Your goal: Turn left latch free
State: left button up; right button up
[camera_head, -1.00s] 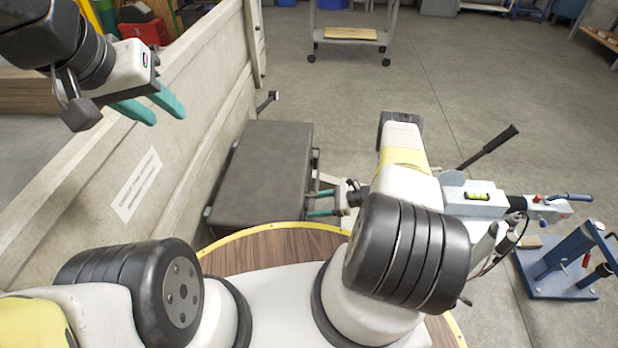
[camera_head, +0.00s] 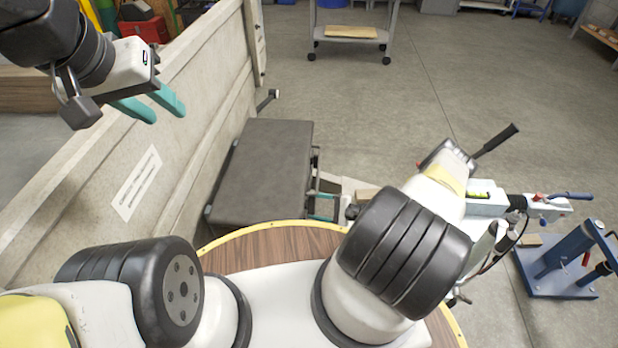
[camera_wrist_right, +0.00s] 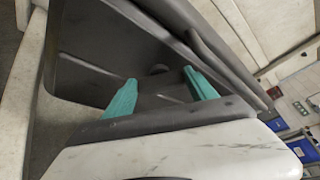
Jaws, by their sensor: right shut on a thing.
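The dark grey box (camera_head: 262,170) lies beside the beige trailer wall, with thin metal fittings (camera_head: 317,170) along its right side. My right gripper (camera_head: 322,206) is at that side, low near the box's front right corner, partly hidden behind my right arm. In the right wrist view its two teal fingers (camera_wrist_right: 163,78) stand apart against the dark box (camera_wrist_right: 100,60). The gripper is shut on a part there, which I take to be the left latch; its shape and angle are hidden. My left gripper (camera_head: 152,104) is open and empty above the trailer wall.
The trailer wall (camera_head: 205,115) with a white label runs along the left. A blue stand (camera_head: 565,260) and a device with a spirit level (camera_head: 487,197) are at the right. A cart (camera_head: 352,35) stands at the back. The middle floor is clear.

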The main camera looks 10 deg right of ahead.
jog(key=shift+s+f+n+t+y, duration=0.2)
jog(key=shift+n+t, duration=0.3)
jog(key=shift+n, duration=0.55)
jog(key=shift+w+f+n+t+y, duration=0.2)
jog(key=shift+n+t, duration=0.3)
jog(key=shift+n, duration=0.5)
jog(key=shift+s+f+n+t+y, duration=0.15)
jog(key=shift+n+t+y, duration=0.25)
jog(key=shift+n, duration=0.65)
jog(key=o, duration=1.4)
jog(key=shift+c, duration=0.2)
jog(key=shift+r, duration=0.1)
